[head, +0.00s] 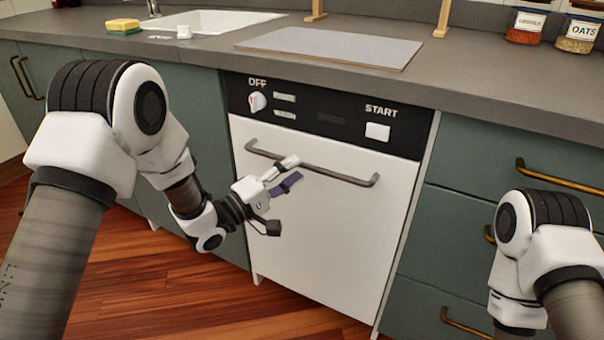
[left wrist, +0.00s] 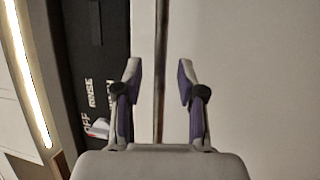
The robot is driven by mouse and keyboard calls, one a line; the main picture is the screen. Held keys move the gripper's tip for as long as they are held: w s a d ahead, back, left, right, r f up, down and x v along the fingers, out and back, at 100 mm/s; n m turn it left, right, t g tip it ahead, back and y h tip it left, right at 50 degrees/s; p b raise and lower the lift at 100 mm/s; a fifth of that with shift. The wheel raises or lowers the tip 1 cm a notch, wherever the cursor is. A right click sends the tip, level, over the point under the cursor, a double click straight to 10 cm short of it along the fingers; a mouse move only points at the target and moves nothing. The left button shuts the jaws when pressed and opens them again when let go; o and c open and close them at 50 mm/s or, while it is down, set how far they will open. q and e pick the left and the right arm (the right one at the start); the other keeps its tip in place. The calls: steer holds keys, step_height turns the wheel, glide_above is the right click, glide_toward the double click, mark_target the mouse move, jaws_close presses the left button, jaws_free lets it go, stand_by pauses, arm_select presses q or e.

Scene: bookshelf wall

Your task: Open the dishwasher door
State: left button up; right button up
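The white dishwasher door (head: 310,225) is closed under a black control panel (head: 325,115). Its grey bar handle (head: 335,175) runs across the top of the door. My left gripper (head: 291,172) is in front of the left half of the handle, with its fingers pointing toward it. In the left wrist view the fingers (left wrist: 158,82) are apart, and the handle (left wrist: 161,40) runs through the gap between them, touching neither that I can see. I cannot tell how deep the bar sits between the fingers. My right gripper is out of view; only my right arm shows at bottom right.
Green cabinets and drawers (head: 470,250) flank the dishwasher. The grey counter (head: 480,95) above holds a board (head: 330,47), a sponge (head: 123,27) and jars (head: 577,35). The wooden floor (head: 150,290) in front looks clear.

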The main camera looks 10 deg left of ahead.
mark_target(302, 165)
arm_select(q)
steer(key=x, duration=0.3)
steer(key=shift+w+d, duration=0.1)
jaws_close()
steer(key=shift+f, duration=0.1)
